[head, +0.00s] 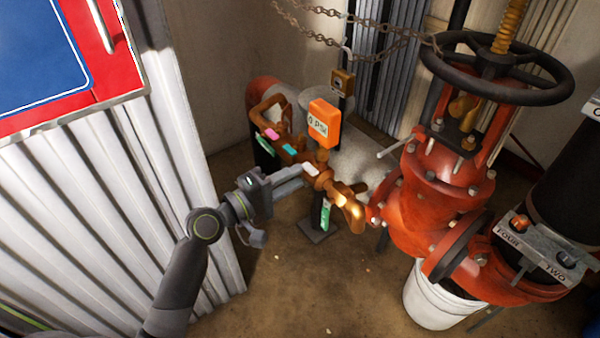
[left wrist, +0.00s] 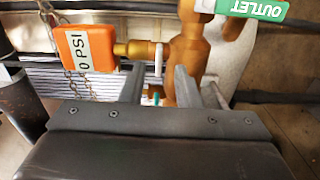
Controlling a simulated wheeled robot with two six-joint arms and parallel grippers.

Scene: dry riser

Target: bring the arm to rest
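My left arm comes in from the left in the head view. Its gripper (head: 302,174) points right, toward the brass valve assembly (head: 346,206). In the left wrist view the two fingers of this gripper (left wrist: 164,82) stand apart with a gap between them. The brass piping (left wrist: 187,50) shows beyond the gap, and I see nothing clamped. Whether a fingertip touches the brass is unclear. My right gripper is not in view.
An orange gauge box (head: 323,124) reading PSI stands above the brass piping. A red valve (head: 440,195) with a black handwheel (head: 497,65) is at right, above a white bucket (head: 438,302). A corrugated wall (head: 85,200) is at left. Chains (head: 320,37) hang behind.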

